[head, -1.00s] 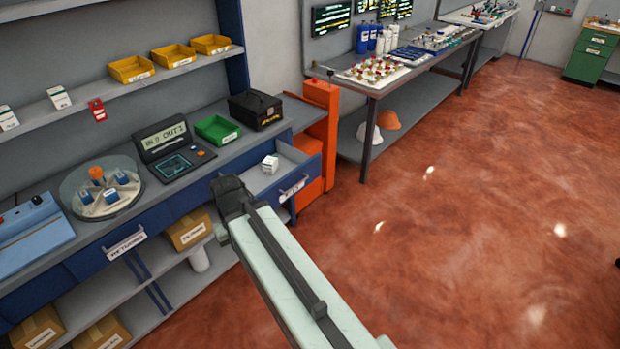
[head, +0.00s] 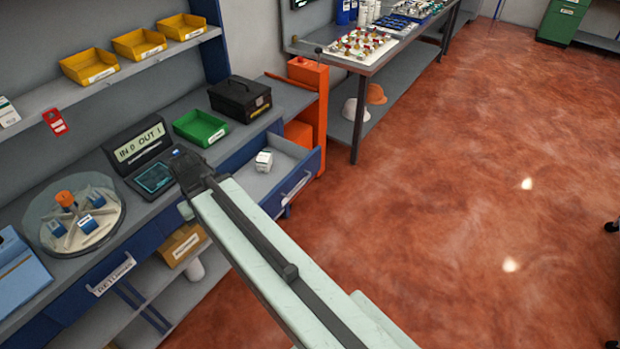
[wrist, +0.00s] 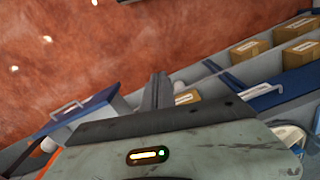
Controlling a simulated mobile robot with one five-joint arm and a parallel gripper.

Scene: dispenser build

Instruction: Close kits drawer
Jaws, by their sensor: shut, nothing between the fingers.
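The open drawer (head: 301,180) sticks out from the bench at the right, with a handle and a label too small to read on its blue front. A small white box (head: 264,160) stands inside it. In the wrist view the drawer front (wrist: 85,108) and its handle are at the left. My gripper (wrist: 160,90) is shut and empty, to one side of the drawer and apart from it. In the head view my arm reaches across the bench edge left of the drawer; the fingertips are hidden there.
The shut returns drawer (head: 85,290) is further left. A green bin (head: 201,128), a black case (head: 240,97) and a terminal (head: 140,150) stand on the bench. An orange cabinet (head: 311,115) is just beyond the drawer. The red floor (head: 480,200) in front is clear.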

